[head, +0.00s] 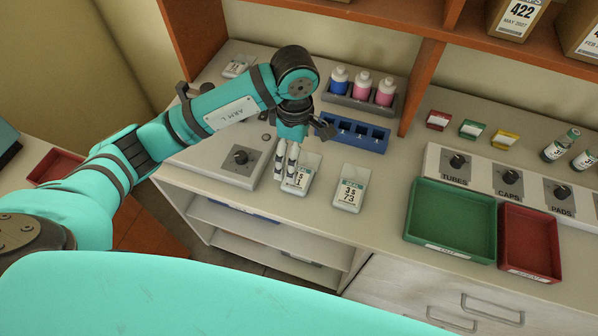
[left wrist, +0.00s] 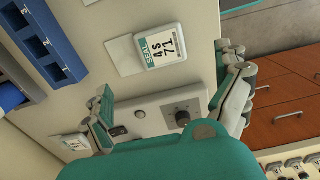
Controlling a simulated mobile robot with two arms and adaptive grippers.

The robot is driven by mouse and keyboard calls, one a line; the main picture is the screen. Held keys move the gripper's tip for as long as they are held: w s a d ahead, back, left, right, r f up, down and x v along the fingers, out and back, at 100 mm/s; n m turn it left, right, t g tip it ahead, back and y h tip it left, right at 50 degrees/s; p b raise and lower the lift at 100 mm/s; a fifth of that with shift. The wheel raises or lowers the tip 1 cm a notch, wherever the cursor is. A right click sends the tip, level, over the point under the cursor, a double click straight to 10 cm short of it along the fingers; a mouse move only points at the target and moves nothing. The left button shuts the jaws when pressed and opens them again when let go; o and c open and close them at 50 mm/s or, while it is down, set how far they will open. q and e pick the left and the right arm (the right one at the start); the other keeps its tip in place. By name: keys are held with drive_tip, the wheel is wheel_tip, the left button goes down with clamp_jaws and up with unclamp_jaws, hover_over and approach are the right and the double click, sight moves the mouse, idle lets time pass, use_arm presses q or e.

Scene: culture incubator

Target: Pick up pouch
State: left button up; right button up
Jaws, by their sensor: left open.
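A pouch with a printed label lies flat on the bench under my left gripper (head: 286,168), whose fingers partly cover this pouch (head: 301,182) in the head view. In the left wrist view the pouch (left wrist: 163,47) reads SEAL 4S 71 and lies between and beyond the spread fingertips of my left gripper (left wrist: 168,72). The gripper is open and empty. A second pouch (head: 348,190), marked 73, lies to its right. A third pouch (head: 237,66) lies at the back left. My right gripper is not in view.
A knob panel (head: 240,157) is left of the gripper. A blue rack (head: 354,134) and a bottle holder (head: 359,105) stand behind. A green tray (head: 452,220) and a red tray (head: 530,241) are on the right. Bare bench lies between the 73 pouch and the green tray.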

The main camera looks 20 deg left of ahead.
sight(298, 177)
use_arm(q)
wheel_tip(298, 177, down, 3)
drive_tip(key=shift+f+p, duration=0.2)
drive_tip(key=shift+p, duration=0.15)
drive_tip(key=shift+s+d+f+p, duration=0.1)
drive_tip(key=shift+s+f+p, duration=0.05)
drive_tip(key=shift+f+p, duration=0.3)
drive_tip(key=f, duration=0.2)
drive_tip(key=f+p, duration=0.1)
drive_tip(key=shift+s+d+f, duration=0.1)
drive_tip(key=shift+d+f, duration=0.1)
drive_tip(key=shift+f, duration=0.6)
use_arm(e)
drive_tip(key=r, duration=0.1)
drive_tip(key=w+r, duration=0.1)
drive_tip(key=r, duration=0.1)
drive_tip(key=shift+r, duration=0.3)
use_arm(q)
drive_tip(key=shift+c, duration=0.3)
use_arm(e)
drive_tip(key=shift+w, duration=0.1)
use_arm(q)
drive_tip(key=c, duration=1.2)
drive_tip(key=shift+o, duration=0.2)
drive_tip(key=shift+r, duration=0.15)
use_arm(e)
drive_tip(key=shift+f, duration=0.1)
